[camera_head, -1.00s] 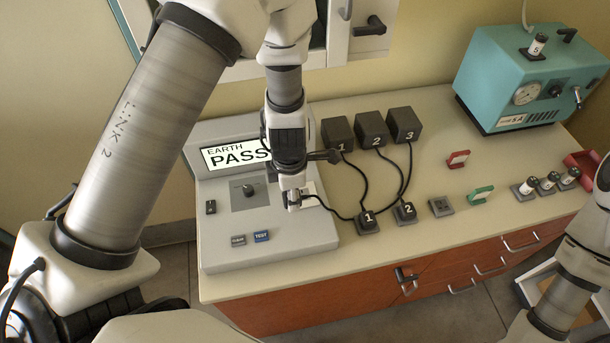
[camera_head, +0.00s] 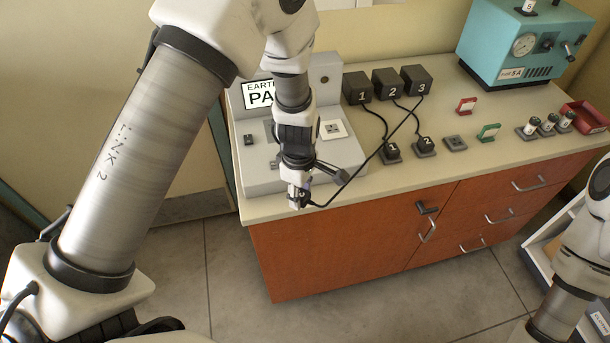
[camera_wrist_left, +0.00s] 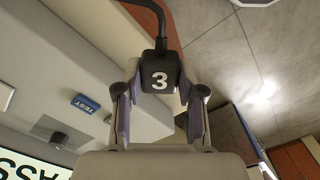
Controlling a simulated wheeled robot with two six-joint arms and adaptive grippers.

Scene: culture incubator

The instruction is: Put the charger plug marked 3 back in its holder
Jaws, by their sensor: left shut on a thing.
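The black charger plug marked 3 (camera_wrist_left: 158,72) is between the fingers of my left gripper (camera_head: 299,196), which is shut on it. In the head view the gripper hangs near the front edge of the tester (camera_head: 255,180), pointing down. A cable runs from the plug up to the black charger marked 3 (camera_head: 416,82). An empty square holder (camera_head: 455,143) is on the bench right of the plug marked 2 (camera_head: 425,147). The plug marked 1 (camera_head: 391,153) sits in its holder further left. My right gripper is outside the views.
The tester's square socket (camera_head: 333,129) is bare. A green bracket (camera_head: 489,132) and a red bracket (camera_head: 466,106) stand near the empty holder. Several vials (camera_head: 548,125), a red tray (camera_head: 585,116) and a teal machine (camera_head: 520,45) are further right.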

